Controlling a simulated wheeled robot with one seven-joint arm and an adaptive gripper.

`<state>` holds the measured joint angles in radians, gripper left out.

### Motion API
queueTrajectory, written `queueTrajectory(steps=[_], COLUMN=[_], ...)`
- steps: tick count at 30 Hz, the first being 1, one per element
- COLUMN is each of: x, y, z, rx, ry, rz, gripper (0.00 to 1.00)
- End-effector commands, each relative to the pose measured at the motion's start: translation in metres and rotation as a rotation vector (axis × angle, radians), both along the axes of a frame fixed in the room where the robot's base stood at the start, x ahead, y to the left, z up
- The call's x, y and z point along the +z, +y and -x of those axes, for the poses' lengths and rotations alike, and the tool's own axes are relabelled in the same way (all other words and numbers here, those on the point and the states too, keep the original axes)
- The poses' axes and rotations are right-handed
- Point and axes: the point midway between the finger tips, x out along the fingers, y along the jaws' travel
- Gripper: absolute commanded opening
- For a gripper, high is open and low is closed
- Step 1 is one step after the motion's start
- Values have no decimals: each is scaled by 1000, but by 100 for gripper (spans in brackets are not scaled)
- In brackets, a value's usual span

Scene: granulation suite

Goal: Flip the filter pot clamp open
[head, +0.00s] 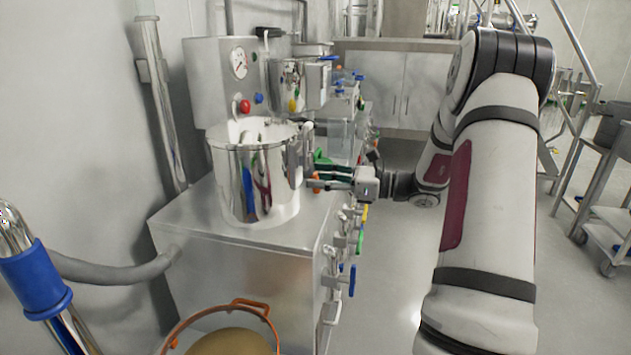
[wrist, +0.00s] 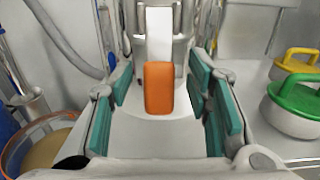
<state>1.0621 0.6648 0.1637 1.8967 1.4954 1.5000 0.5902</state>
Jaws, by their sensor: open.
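The filter pot (head: 248,180) is a shiny steel cylinder standing on the steel cabinet top in the head view. Its clamp has an orange tab (wrist: 159,88), which shows upright in the middle of the wrist view. In the wrist view my gripper (wrist: 165,110) is open, with teal pads on both sides of the orange tab and a gap on each side. How far the fingertips reach past the tab is hard to tell.
A green-handled lid (wrist: 296,105) and a yellow-handled one (wrist: 298,64) sit to the right in the wrist view. A control box with a gauge (head: 230,75) stands behind the pot. Valves with coloured handles (head: 352,270) line the cabinet side. The floor (head: 390,240) right of it is clear.

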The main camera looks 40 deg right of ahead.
Motion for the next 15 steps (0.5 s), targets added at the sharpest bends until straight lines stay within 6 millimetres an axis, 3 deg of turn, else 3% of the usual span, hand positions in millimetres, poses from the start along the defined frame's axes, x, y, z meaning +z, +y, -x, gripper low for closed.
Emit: queueTrajectory(steps=[13,14,15], x=[0,0,0], y=[8,8,8], z=[-10,-10,-10], rx=[1,1,1], ry=[0,0,0], rz=[0,0,0], gripper=[45,43,34])
